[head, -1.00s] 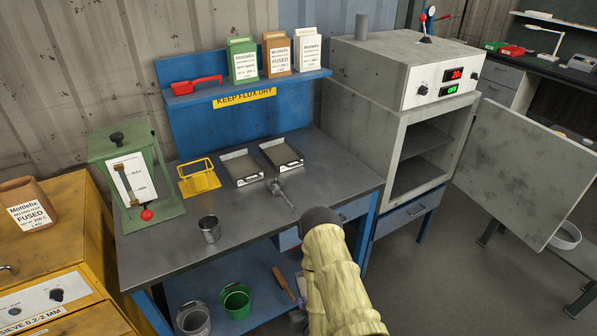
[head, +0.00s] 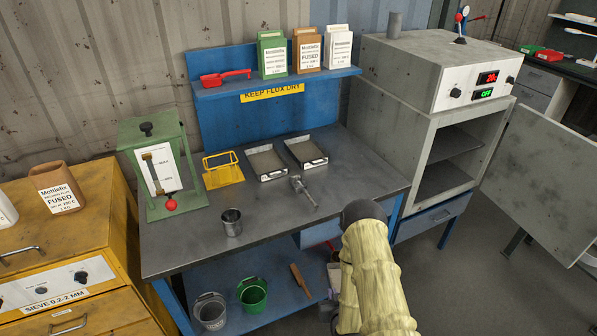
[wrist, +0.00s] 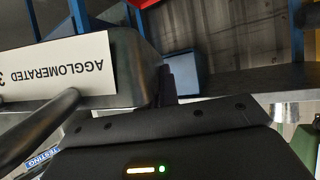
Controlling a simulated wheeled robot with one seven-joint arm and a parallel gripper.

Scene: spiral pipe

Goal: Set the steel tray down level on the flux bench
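The flux bench (head: 265,208) is a dark metal top on a blue frame. Two shallow steel trays (head: 266,163) (head: 306,152) sit side by side near its back. My gripper's black body (wrist: 165,150) fills the bottom of the wrist view, which is upside down. Close against it is a steel thing (wrist: 130,55) with a white AGGLOMERATED label and a rod handle, probably a tray. The bench edge (wrist: 230,83) shows beyond it. My fingertips are not clear, so I cannot tell the grip. The sleeved forearm hides the gripper in the head view.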

